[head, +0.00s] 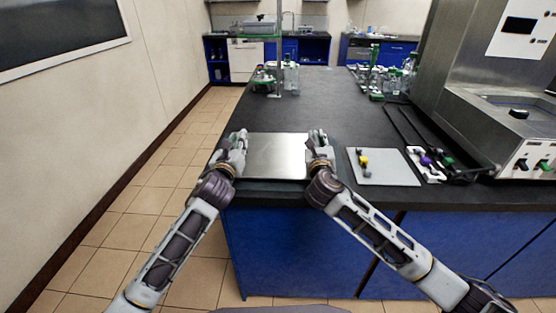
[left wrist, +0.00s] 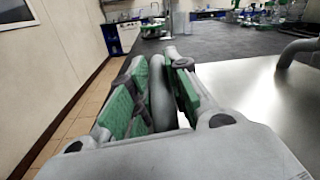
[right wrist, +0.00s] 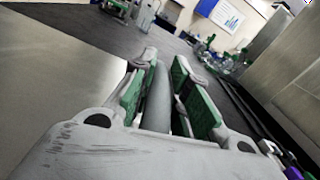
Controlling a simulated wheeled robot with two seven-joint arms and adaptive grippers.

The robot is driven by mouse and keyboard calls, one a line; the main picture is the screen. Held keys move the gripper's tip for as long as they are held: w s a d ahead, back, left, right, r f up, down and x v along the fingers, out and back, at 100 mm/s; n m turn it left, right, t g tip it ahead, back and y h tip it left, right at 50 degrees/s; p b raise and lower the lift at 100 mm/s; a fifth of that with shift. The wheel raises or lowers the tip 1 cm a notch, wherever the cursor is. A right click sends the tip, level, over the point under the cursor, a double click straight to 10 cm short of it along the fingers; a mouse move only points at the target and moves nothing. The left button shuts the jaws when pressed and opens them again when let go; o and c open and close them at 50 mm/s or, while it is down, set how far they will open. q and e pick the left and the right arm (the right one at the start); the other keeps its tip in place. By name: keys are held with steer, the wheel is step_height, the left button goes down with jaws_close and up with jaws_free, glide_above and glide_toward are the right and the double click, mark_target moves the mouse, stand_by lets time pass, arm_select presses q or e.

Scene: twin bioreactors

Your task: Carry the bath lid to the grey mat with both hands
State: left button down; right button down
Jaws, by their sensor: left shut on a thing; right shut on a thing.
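The bath lid (head: 276,156) is a flat, shiny metal plate at the near left end of the dark bench. It looks level, with a bar handle at each side. My left gripper (head: 238,142) is shut on its left handle (left wrist: 160,95). My right gripper (head: 319,140) is shut on its right handle (right wrist: 157,100). A dark grey strip (head: 272,185), perhaps the grey mat, shows under the lid's front edge. The lid hides the rest. I cannot tell whether the lid touches it.
A pale grey board (head: 393,176) with a small yellow and black item (head: 363,161) lies right of my right gripper. Black rods and the steel bath unit (head: 482,105) stand further right. Glassware (head: 290,75) stands at the back. The bench behind the lid is clear.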

arm_select(q)
steer(key=shift+f+b, duration=0.6)
arm_select(e)
steer(key=shift+f, duration=0.55)
arm_select(q)
steer(key=c, duration=1.3)
jaws_free()
steer(key=shift+c, duration=0.2)
arm_select(e)
steer(key=c, duration=1.4)
jaws_free()
arm_select(q)
steer(key=shift+s, duration=0.1)
steer(key=shift+s, duration=0.1)
steer(key=shift+s+a, duration=0.2)
steer(key=shift+s, duration=1.05)
steer(key=shift+s+a, duration=0.2)
steer(key=shift+s, duration=1.1)
steer(key=shift+s+a, duration=0.2)
steer(key=shift+s, duration=1.05)
arm_select(e)
steer(key=shift+s, duration=0.2)
steer(key=shift+s+a, duration=0.2)
steer(key=shift+s, duration=1.75)
steer(key=shift+s+a, duration=0.15)
steer(key=shift+s, duration=1.8)
steer(key=shift+s+a, duration=0.2)
steer(key=shift+s, duration=1.75)
